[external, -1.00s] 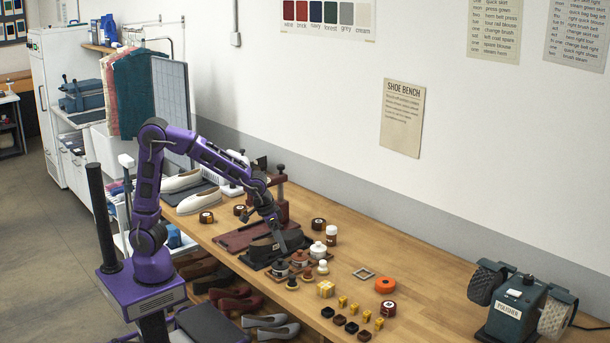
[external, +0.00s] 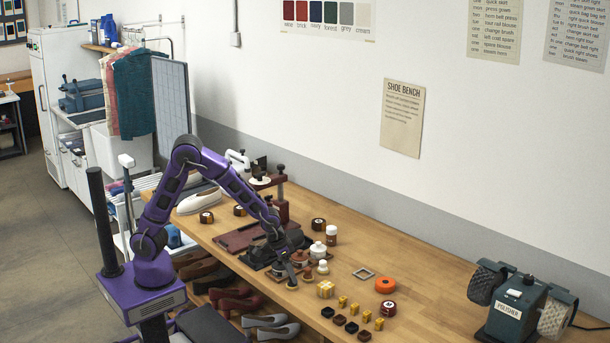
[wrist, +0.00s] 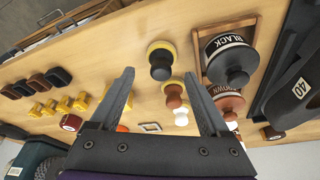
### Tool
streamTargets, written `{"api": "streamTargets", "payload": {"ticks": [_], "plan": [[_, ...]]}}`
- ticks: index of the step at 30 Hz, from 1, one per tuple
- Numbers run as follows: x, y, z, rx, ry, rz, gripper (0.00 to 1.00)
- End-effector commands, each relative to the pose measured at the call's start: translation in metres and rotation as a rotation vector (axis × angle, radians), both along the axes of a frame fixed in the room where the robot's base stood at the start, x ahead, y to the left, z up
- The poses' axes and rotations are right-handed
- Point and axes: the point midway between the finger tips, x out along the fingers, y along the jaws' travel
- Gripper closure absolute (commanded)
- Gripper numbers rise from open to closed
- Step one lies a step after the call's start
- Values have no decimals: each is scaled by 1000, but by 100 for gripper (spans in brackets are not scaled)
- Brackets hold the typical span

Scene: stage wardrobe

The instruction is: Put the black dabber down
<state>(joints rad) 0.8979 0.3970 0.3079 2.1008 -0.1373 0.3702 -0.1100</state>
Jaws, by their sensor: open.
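The black dabber (wrist: 160,65), a dark knob on a yellow pad, stands on the bench in the wrist view. It lies between and just beyond my two fingertips, with a gap at each side. My gripper (wrist: 160,74) is open and empty. In the external view my gripper (external: 291,279) is low over the front of the bench, and the black dabber is mostly hidden under it. A brown dabber (wrist: 173,94) and a white dabber (wrist: 181,116) stand in a row beside the black one.
The jar labelled BLACK (wrist: 232,55) sits in a wooden holder, with a brown jar (wrist: 228,99) beside it. A black shoe (wrist: 295,85) is farther right. Yellow blocks (wrist: 64,104) and dark brushes (wrist: 45,82) stand to the left. Bare bench lies between.

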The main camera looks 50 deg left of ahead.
Motion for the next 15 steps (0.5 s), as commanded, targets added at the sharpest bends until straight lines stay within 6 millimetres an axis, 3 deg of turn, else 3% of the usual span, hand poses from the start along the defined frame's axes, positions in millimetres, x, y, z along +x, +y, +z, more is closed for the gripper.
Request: {"api": "streamTargets", "payload": {"ticks": [1, 6, 14, 15], "plan": [[2, 2, -11, 3, 3, 3, 20], [7, -1, -28, 1, 2, 1, 20], [8, -2, -31, 0, 0, 0, 20], [8, -2, -31, 0, 0, 0, 24]]}}
